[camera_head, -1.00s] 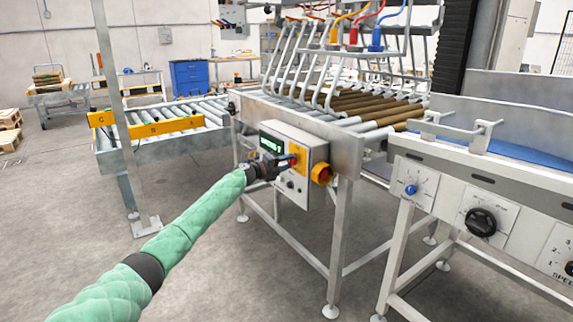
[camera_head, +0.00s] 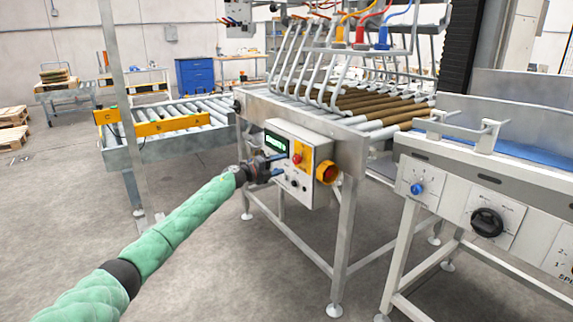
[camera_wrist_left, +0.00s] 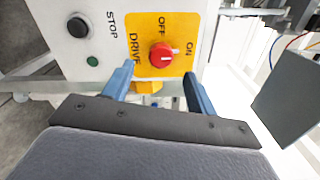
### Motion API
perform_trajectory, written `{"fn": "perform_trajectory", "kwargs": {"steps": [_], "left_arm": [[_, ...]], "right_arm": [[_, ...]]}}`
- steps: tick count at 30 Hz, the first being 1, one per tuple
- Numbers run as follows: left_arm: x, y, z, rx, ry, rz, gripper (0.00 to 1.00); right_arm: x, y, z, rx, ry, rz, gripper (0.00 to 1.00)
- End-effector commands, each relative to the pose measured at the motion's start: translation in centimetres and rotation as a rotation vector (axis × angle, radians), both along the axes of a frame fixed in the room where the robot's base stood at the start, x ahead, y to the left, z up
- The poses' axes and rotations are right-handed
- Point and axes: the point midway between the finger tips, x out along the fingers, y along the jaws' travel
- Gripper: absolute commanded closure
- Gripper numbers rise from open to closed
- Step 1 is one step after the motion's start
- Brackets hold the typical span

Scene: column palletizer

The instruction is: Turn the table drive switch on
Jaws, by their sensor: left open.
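The table drive switch is a red knob (camera_wrist_left: 163,55) on a yellow plate (camera_wrist_left: 178,20) marked OFF, ON and DRIVE in the left wrist view. The knob's white mark points toward the ON side of the picture. In the head view the knob (camera_head: 298,158) sits on the front of a white control box (camera_head: 319,150). My left gripper (camera_head: 277,166) is in front of the box, to the left of the knob. In the left wrist view its blue fingers (camera_wrist_left: 158,90) are apart and empty, with the knob beyond them. My right gripper is out of view.
A black STOP button (camera_wrist_left: 78,27) is beside the yellow plate. A yellow-ringed red button (camera_head: 327,172) sticks out on the box's right side. The box hangs on a roller table (camera_head: 350,145). A machine with a blue knob (camera_head: 417,188) stands to the right.

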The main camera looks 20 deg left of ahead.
Motion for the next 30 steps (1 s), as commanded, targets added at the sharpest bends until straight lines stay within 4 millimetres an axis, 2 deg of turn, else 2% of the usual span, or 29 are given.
{"fn": "perform_trajectory", "kwargs": {"steps": [6,20,26,30], "left_arm": [[-1.4,1.0,0.0,0.000,0.000,-0.001,0.43],[-1.5,1.1,0.0,-0.001,0.001,-0.001,0.43],[-0.9,1.9,0.3,-0.005,-0.016,0.049,0.43],[0.1,3.4,1.9,-0.095,-0.038,0.163,0.43]], "right_arm": [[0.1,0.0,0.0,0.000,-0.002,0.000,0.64],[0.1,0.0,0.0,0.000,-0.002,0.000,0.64],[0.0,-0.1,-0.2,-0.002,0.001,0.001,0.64],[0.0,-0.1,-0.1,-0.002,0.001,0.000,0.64]]}}
